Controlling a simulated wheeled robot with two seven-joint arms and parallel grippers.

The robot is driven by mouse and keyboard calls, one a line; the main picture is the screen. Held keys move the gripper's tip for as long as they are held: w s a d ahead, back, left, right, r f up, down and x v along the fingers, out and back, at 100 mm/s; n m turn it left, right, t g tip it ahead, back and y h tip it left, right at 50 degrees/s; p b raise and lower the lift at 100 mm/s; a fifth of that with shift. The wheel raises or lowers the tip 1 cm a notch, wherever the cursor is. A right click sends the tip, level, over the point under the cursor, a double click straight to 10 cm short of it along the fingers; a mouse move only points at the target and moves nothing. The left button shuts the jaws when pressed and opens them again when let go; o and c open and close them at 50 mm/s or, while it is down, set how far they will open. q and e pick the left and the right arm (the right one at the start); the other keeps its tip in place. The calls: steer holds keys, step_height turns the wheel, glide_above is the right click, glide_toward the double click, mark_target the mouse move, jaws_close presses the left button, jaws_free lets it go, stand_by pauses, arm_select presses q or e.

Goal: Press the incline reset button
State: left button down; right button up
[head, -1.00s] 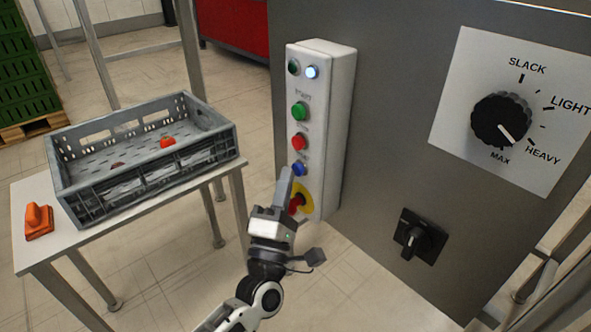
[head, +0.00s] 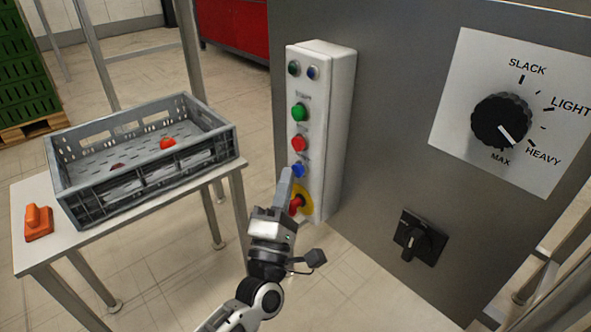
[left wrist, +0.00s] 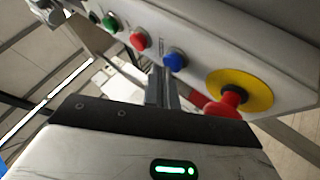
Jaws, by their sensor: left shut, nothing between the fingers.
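A white control box (head: 335,130) is fixed to the grey cabinet. Its front carries a green button (head: 299,112), a red button (head: 299,143), a blue button (head: 298,170) and a red mushroom knob on a yellow disc (head: 307,196). The small labels are too blurred to read surely. My left gripper (head: 286,172) is shut and empty, its fingertips close to the blue button. The left wrist view shows the fingers (left wrist: 157,74) just beside and below the blue button (left wrist: 175,60); I cannot tell whether they touch it. My right gripper is not in view.
Two small lamps (head: 313,73) sit atop the box, both unlit. A grey crate (head: 150,178) with red items stands on a table (head: 110,232) at left, beside an orange object (head: 38,222). A dial (head: 500,121) and a black rotary switch (head: 419,238) are on the cabinet.

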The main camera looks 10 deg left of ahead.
arm_select(q)
steer(key=shift+s+a, duration=0.35)
steer(key=shift+s, duration=0.1)
steer(key=shift+s+a+p, duration=0.45)
steer(key=shift+s+a, duration=0.35)
steer(key=shift+s, duration=0.2)
steer(key=shift+s+a+p, duration=0.4)
steer(key=shift+s+a, duration=0.35)
steer(key=shift+s, duration=0.25)
